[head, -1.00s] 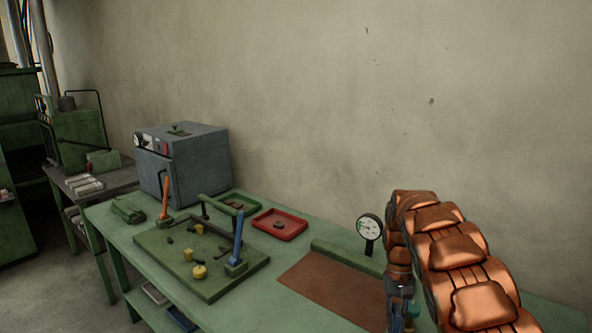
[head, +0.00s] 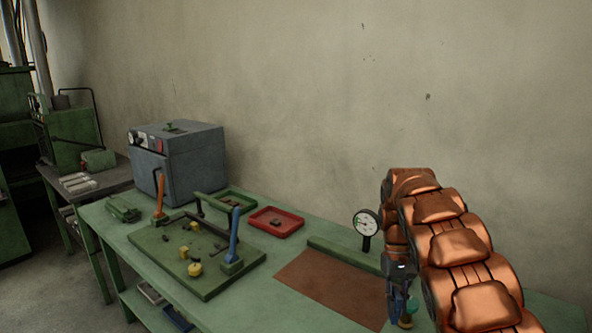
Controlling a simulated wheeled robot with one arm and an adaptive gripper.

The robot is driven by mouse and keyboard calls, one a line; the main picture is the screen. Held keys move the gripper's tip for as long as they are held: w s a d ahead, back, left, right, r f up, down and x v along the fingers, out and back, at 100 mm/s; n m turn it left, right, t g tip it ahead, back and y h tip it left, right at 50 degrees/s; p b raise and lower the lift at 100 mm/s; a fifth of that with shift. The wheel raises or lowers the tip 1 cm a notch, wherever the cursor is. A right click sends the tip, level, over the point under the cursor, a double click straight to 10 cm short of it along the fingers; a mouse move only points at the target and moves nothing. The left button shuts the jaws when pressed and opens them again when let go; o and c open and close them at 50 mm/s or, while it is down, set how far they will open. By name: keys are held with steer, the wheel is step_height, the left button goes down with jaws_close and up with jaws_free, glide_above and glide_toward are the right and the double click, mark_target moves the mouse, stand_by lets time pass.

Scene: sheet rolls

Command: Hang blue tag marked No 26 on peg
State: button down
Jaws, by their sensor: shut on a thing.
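My gripper (head: 402,312) is at the lower right, in front of the table's right part, pointing down below my orange arm. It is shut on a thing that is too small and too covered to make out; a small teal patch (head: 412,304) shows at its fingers. I cannot pick out a blue tag or read No 26 anywhere. I cannot identify the peg with certainty. A small brownish, knob-like thing (head: 405,321) shows just under the fingers, and I cannot tell whether they touch.
The green table (head: 262,262) carries a green board (head: 205,283) with a blue upright handle (head: 234,235) and an orange one (head: 160,196). A red tray (head: 290,229), a dial gauge (head: 366,224), a brown mat (head: 325,290) and a grey oven (head: 195,160) stand around. The mat is bare.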

steer(key=a+f, duration=0.2)
steer(key=a, duration=0.1)
steer(key=a+f+p, duration=0.1)
steer(key=a+f, duration=0.1)
steer(key=a, duration=0.1)
steer(key=shift+f, duration=0.4)
